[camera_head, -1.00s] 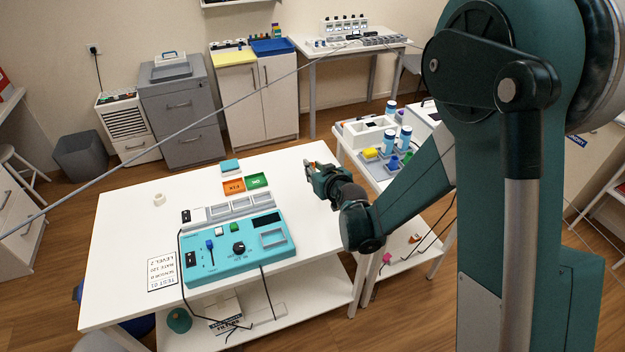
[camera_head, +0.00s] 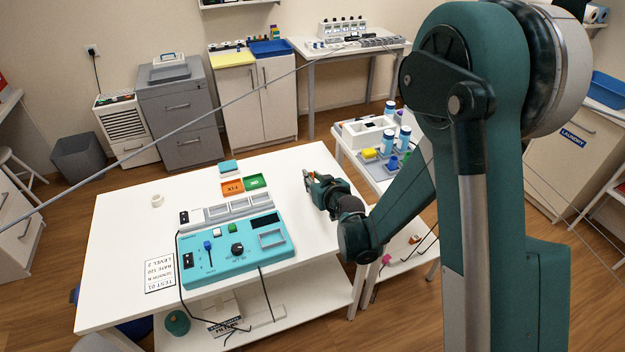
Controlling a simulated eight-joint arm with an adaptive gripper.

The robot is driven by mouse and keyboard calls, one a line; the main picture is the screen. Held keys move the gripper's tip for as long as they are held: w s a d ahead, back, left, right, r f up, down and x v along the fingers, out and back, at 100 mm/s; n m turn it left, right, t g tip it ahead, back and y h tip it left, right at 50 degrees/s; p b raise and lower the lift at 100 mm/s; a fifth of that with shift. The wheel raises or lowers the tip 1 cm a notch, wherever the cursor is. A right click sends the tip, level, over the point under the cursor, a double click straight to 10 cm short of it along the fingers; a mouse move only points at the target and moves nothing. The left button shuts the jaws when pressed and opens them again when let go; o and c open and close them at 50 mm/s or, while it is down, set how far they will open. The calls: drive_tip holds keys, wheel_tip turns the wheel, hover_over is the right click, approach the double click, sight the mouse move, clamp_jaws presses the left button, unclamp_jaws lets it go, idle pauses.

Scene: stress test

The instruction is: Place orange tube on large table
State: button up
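The large white table (camera_head: 128,235) stands in the middle of the view with a teal device on it. My gripper (camera_head: 307,181) is above the right part of this table, pointing left. A small orange bit shows at the fingertips. It is too small to tell whether this is the orange tube or whether the fingers are closed on it. No orange tube can be made out elsewhere.
A teal control box (camera_head: 237,247), an orange tray (camera_head: 232,188), a green tray (camera_head: 256,181) and a white roll (camera_head: 157,200) are on the table. A side table with blue-capped bottles (camera_head: 388,140) stands to the right.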

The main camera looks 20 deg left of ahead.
drive_tip(key=shift+f, duration=0.2)
drive_tip(key=o, duration=0.8)
drive_tip(key=shift+c, duration=0.2)
drive_tip(key=shift+r, duration=0.2)
drive_tip(key=p+v, duration=0.1)
drive_tip(key=v, duration=1.1)
drive_tip(key=shift+p, duration=0.3)
